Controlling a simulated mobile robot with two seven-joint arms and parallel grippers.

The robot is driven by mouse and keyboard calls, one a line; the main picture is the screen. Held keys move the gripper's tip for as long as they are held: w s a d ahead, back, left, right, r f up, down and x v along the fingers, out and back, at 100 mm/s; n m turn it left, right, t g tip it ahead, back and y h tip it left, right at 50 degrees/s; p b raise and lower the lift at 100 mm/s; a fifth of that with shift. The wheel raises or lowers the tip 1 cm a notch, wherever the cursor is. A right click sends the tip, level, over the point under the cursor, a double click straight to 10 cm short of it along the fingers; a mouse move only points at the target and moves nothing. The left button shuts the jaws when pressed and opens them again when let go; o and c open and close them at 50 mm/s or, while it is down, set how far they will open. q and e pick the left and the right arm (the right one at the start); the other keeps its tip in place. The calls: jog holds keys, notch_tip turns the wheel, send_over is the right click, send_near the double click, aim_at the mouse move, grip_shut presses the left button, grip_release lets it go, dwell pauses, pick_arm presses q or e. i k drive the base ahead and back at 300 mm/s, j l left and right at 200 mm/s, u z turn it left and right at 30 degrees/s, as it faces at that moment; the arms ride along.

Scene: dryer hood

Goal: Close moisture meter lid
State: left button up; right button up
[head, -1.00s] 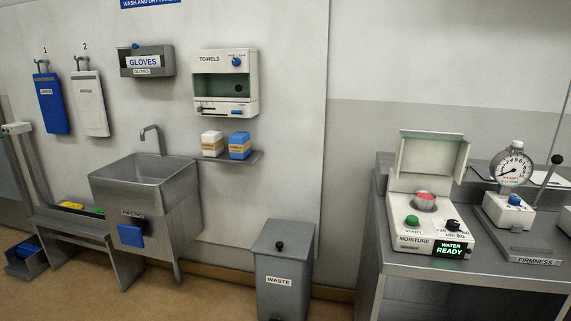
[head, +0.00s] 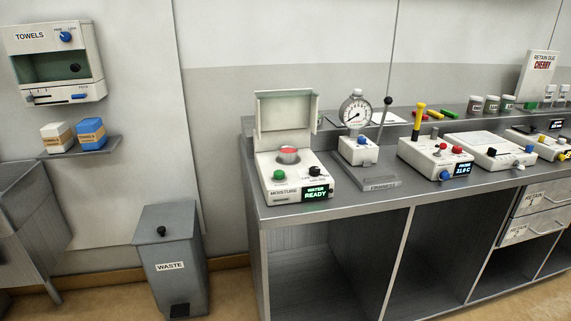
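The moisture meter (head: 292,189) is a white box at the left end of the grey bench. Its lid (head: 286,121) is open, standing upright at the back of the box. A round metal cup with red contents (head: 288,155) sits on its top. A green button (head: 279,174) and a black knob (head: 315,171) are on its front, and its display (head: 316,193) reads "WATER READY". Neither of my grippers shows in the head view.
The firmness gauge (head: 356,112) with its lever stands just right of the meter. More instruments (head: 437,155) line the bench (head: 400,198) to the right. A waste bin (head: 172,260) stands on the floor left of the bench. A shelf with two boxes (head: 90,134) is on the wall.

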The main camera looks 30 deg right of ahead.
aim_at(295, 108)
jog(key=i+z, duration=0.1)
jog(key=z, duration=1.45)
jog(key=j+z, duration=0.35)
jog(key=z, duration=0.15)
jog(key=j+z, duration=0.75)
jog(key=k+j+z, duration=0.1)
jog(key=j+z, duration=0.2)
jog(key=j, duration=0.2)
jog(key=k+j, duration=0.1)
jog(key=j, duration=0.2)
jog(key=j+z, duration=0.1)
jog(key=j, duration=0.2)
jog(key=k+j, duration=0.15)
jog(key=j, duration=0.15)
jog(key=z, duration=0.05)
